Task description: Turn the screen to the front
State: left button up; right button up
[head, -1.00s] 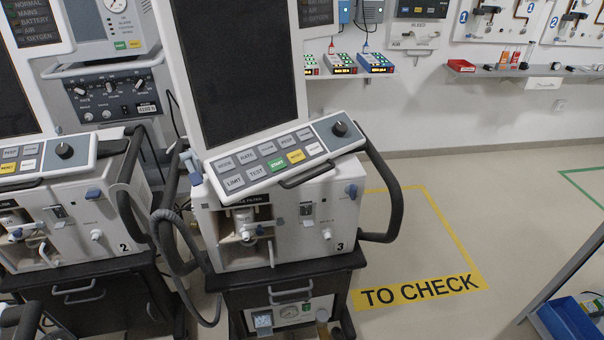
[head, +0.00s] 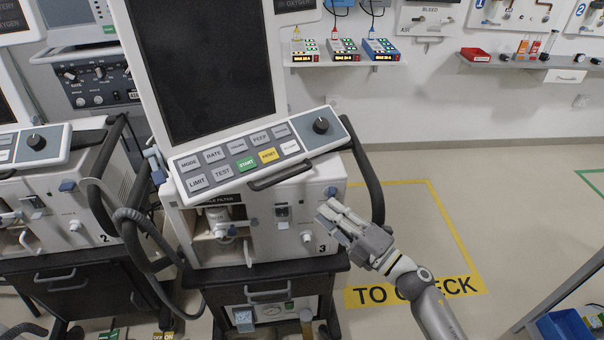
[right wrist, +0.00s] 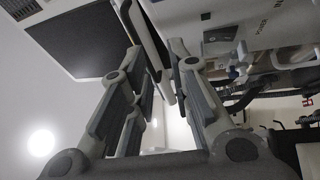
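The screen (head: 208,65) of ventilator 3 is a tall dark display in a white frame. A tilted key panel (head: 245,157) with grey, green and yellow keys and a knob is joined below it. A dark handle (head: 293,175) runs along the panel's lower edge. The screen unit stands turned at an angle on the white body (head: 262,240). My right gripper (head: 328,210) is in front of the body's right side, below the panel, apart from the handle. My left gripper is out of view.
Ventilator 2 (head: 65,215) stands close on the left, with a grey hose (head: 130,215) between the machines. A black side rail (head: 372,180) curves along ventilator 3's right. Floor marked TO CHECK (head: 370,295) is open at the right. A wall shelf (head: 345,62) holds small devices.

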jog(key=w+a+r+n+y+p, duration=0.1)
jog(key=w+a+r+n+p, duration=0.1)
jog(key=w+a+r, duration=0.3)
jog(key=w+a, duration=0.1)
jog(key=a, duration=0.3)
jog(key=shift+w+n+g, duration=0.25)
jog(key=shift+n+g, duration=0.05)
jog(key=shift+g, duration=0.1)
jog(key=shift+r, duration=0.1)
jog(key=shift+c, duration=0.2)
grip_shut()
